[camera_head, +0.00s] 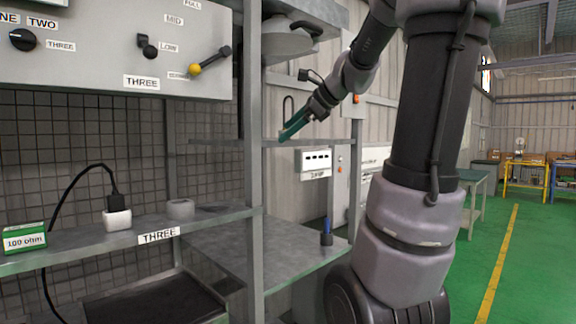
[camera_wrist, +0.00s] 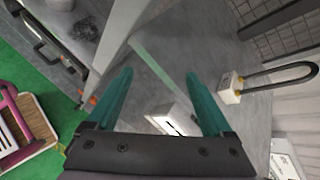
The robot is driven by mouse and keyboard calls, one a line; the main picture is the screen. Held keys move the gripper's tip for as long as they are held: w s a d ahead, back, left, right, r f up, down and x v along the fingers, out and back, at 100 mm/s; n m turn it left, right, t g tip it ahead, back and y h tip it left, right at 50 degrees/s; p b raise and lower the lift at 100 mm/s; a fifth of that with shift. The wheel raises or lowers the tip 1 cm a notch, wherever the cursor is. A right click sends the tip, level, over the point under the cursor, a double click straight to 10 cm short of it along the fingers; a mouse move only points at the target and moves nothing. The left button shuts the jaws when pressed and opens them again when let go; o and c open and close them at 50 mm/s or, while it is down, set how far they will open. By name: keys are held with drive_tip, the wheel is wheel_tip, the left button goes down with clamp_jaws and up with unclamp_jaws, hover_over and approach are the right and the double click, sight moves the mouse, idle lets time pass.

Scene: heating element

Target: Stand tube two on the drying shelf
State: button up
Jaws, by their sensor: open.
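My gripper (camera_head: 291,129) has teal fingers that point down and left, close above a grey shelf (camera_head: 220,142). In the wrist view my gripper (camera_wrist: 159,76) is open, with nothing held between the fingers. A dark U-shaped tube (camera_wrist: 285,70) with a pale block base (camera_wrist: 231,88) stands on the grey surface, apart from and to the right of the right finger. The dark loop also shows in the head view (camera_head: 288,108), just behind my gripper. I cannot read a number on the tube, and no label marks a drying shelf.
A lower shelf (camera_head: 270,255) bears a small blue-topped item (camera_head: 326,232). A control panel (camera_head: 120,50) with knobs hangs at left above a ledge marked THREE (camera_head: 158,236). A metal post (camera_head: 254,180) stands left of my gripper. A white box (camera_head: 314,161) is behind the shelf.

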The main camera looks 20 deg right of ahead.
drive_tip(key=s+a+f+n+h, duration=0.1)
drive_tip(key=s+a+f+n, duration=0.2)
drive_tip(key=s+n, duration=0.3)
drive_tip(key=s+a+f+n+g+h, duration=0.1)
drive_tip(key=s+a+f+n, duration=0.2)
drive_tip(key=s+n, duration=0.3)
drive_tip(key=s+a+f+n+g+h, duration=0.1)
drive_tip(key=s+a+f+n, duration=0.3)
drive_tip(key=s+f+n, duration=0.1)
drive_tip(key=shift+s+n+h, duration=0.3)
drive_tip(key=shift+s+n, duration=0.2)
drive_tip(key=shift+n, duration=0.3)
